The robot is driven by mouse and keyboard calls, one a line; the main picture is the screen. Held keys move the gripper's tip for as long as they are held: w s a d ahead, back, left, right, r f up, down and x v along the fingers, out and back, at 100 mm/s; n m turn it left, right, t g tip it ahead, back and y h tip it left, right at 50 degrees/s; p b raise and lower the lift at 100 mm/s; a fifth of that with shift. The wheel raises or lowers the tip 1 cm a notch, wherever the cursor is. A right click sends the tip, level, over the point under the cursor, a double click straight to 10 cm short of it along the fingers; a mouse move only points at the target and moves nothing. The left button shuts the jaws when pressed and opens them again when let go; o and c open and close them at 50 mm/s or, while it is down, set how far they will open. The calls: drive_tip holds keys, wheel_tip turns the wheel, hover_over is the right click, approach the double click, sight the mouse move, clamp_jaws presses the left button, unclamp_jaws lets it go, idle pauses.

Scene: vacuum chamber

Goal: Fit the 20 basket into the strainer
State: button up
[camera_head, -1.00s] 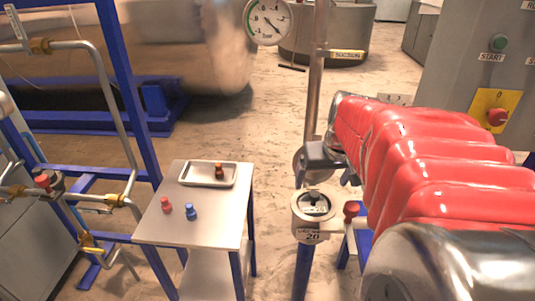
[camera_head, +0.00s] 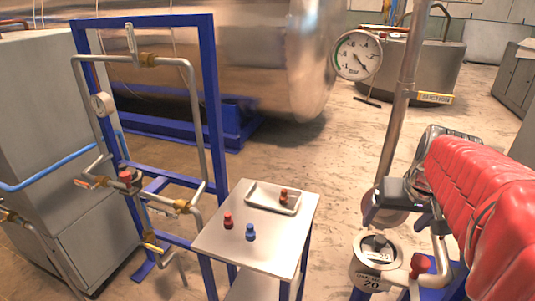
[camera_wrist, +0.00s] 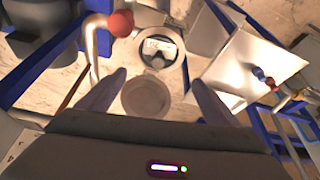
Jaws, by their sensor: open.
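The strainer (camera_head: 378,270) is a round pale metal housing marked 20, low at the right in the head view. Its round open top also shows in the wrist view (camera_wrist: 139,52). Inside sits a piece with a white label and a dark grip, apparently the 20 basket (camera_head: 380,243); it shows in the wrist view too (camera_wrist: 160,47). I cannot tell how deep it sits. My gripper (camera_head: 405,215) is above the strainer, fingers apart and empty. In the wrist view its fingertips (camera_wrist: 158,80) lie apart from the basket.
A round metal disc (camera_wrist: 147,97) shows between my fingers. A red-knobbed valve (camera_head: 419,264) stands close to the strainer's right. A steel table (camera_head: 235,262) holds a tray (camera_head: 262,198) with a brown-red piece, plus red (camera_head: 228,221) and blue (camera_head: 250,232) pieces. An upright pipe (camera_head: 402,95) rises behind.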

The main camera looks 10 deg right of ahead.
drive_tip(key=s+a+f+n+y, duration=0.1)
drive_tip(key=s+a+n, duration=0.1)
drive_tip(key=a, duration=1)
drive_tip(key=s+a+f+n+t+y, duration=0.1)
drive_tip(key=s+a+n, duration=0.2)
drive_tip(key=a, duration=0.9)
drive_tip(key=shift+s+a, duration=0.15)
drive_tip(key=shift+s, duration=0.35)
drive_tip(key=shift+c, duration=0.5)
